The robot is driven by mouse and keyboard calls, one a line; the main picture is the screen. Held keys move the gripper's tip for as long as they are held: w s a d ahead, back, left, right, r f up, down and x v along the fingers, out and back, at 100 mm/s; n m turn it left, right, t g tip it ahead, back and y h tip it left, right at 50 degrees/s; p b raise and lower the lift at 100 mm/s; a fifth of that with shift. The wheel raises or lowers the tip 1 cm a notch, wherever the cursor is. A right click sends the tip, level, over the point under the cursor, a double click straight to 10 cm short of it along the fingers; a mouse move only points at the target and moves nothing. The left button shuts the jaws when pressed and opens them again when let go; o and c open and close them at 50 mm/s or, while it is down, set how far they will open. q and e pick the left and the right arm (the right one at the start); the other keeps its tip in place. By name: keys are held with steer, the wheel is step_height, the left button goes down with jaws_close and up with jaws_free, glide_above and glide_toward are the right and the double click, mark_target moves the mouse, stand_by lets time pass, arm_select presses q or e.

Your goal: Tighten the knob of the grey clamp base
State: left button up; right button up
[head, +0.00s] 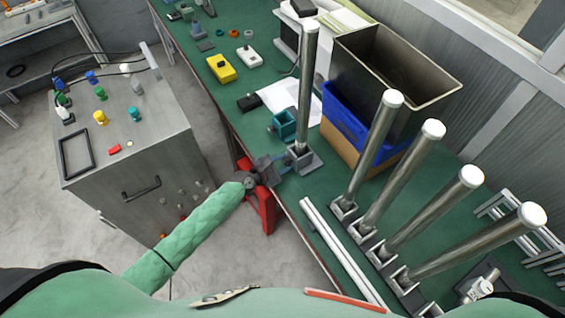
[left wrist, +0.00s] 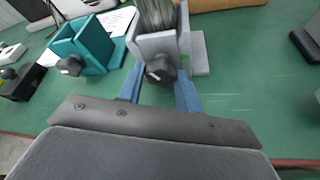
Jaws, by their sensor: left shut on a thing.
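The grey clamp base (head: 309,162) stands on the green bench near its front edge, with an upright metal post (head: 307,85) in it. In the left wrist view the grey clamp base (left wrist: 200,55) is straight ahead, and its dark knob (left wrist: 160,67) faces me. My left gripper (head: 287,164) reaches in over the bench edge, low in front of this base. In the left wrist view its blue fingers (left wrist: 159,80) lie on either side of the knob, shut on it. The knob is hidden in the head view. My right gripper is not in view.
A teal clamp base (head: 284,125) with its own dark knob stands just left of the grey one. Several more posts in bases (head: 362,226) line the bench at right. A blue crate (head: 345,118) stands behind. White rods (head: 340,250) lie along the front edge.

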arm_select(q)
steer(key=shift+f+m+t+y+b, duration=0.1)
steer(key=shift+m+t+y+b, duration=0.35)
steer(key=shift+m, duration=0.35)
steer(key=o, duration=1)
steer(key=shift+s, duration=0.1)
